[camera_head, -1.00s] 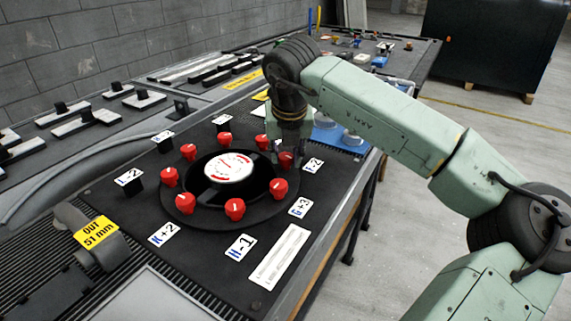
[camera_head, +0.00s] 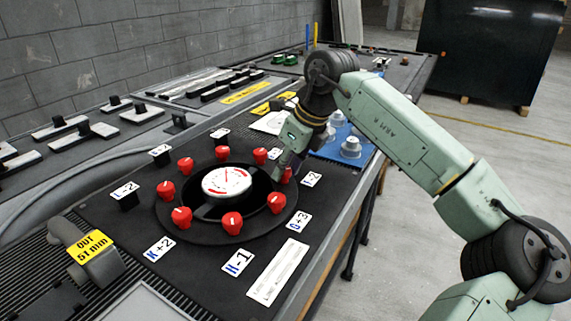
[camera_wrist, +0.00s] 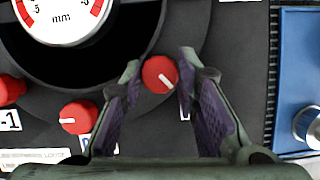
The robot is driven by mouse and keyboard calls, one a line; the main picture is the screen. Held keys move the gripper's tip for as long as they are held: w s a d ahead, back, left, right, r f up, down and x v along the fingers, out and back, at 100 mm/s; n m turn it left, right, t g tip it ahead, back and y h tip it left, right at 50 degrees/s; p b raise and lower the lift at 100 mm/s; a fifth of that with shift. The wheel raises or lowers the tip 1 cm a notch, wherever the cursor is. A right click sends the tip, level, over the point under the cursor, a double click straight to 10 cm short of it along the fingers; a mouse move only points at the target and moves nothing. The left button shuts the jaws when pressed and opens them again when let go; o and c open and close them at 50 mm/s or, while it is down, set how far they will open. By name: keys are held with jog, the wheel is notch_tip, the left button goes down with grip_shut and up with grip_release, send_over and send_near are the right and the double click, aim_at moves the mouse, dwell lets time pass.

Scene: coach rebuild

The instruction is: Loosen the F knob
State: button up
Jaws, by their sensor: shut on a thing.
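Several red knobs stand in a ring around a white dial (camera_head: 227,182) on a black round plate. My gripper (camera_head: 290,162) is at the right-hand red knob (camera_head: 287,175), beside a label (camera_head: 311,179) that ends in -2; its letter is too small to read. In the wrist view that knob (camera_wrist: 160,74) sits between the two fingers of my gripper (camera_wrist: 158,82), which are shut on it. The knob's white line points down and right. The fingers partly hide the label beside it in the wrist view.
Neighbouring red knobs stand close by, at the lower right (camera_head: 276,202) and upper right (camera_head: 260,156) of the ring. A blue tray (camera_head: 325,152) with grey knobbed parts (camera_head: 350,147) lies behind my gripper. The bench's right edge is near.

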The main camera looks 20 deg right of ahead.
jog(key=shift+n+g, duration=0.3)
jog(key=shift+n, duration=0.3)
jog(key=o, duration=1.1)
jog(key=shift+o, duration=0.2)
jog(key=v, duration=1.2)
jog(key=shift+s+d+f, duration=0.1)
jog(key=shift+s+d, duration=0.05)
jog(key=shift+d, duration=0.05)
